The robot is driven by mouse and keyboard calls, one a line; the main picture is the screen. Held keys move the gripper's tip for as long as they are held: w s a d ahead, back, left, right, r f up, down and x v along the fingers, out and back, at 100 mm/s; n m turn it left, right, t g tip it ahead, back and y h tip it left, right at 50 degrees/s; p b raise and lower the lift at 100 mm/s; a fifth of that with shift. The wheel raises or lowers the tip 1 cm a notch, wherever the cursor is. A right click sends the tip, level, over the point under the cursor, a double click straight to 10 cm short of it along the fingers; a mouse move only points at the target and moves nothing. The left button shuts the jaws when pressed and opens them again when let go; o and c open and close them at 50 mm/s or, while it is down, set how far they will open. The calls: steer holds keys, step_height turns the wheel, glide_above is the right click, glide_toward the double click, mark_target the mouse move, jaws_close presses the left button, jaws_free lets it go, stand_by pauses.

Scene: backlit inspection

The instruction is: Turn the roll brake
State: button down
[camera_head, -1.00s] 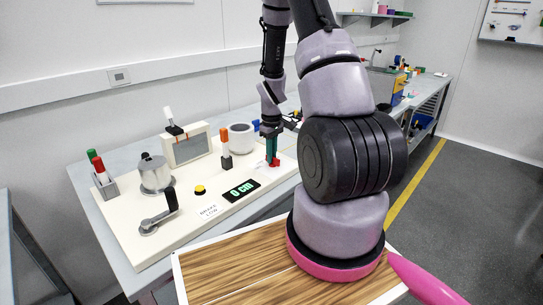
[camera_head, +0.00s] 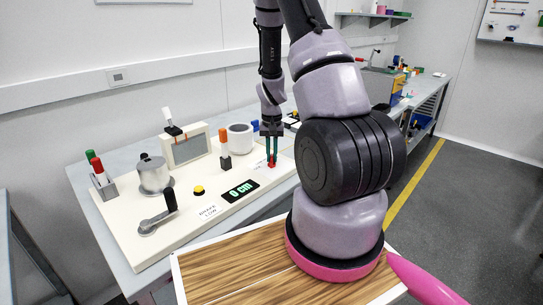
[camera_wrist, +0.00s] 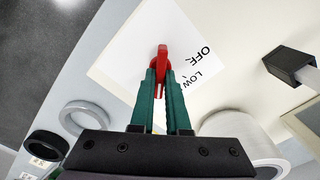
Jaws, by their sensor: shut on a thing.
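The red lever (camera_head: 272,162), which looks like the roll brake, stands on a white panel at the right end of the cream board (camera_head: 135,225). It shows in the wrist view (camera_wrist: 162,54) beside the printed words "OFF" and "LOW". My gripper (camera_head: 271,156) points down with its teal fingers closed on the lever; the fingers also show in the wrist view (camera_wrist: 161,76). The lever's lower part is partly hidden between the fingers. A card reading "BRAKE LOW" (camera_head: 208,211) lies near the display (camera_head: 240,190), which reads 0 cm.
A crank with a black handle (camera_head: 158,214), a metal pot (camera_head: 154,175), a yellow button (camera_head: 198,190), an orange-topped marker in a holder (camera_head: 224,150) and a white roll (camera_head: 240,138) stand left of my gripper. A wooden-topped surface (camera_head: 225,262) lies in front.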

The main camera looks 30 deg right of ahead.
mark_target(272, 157)
steer(key=shift+m, duration=1)
steer(key=c, duration=0.9)
jaws_free()
step_height(272, 157, up, 11)
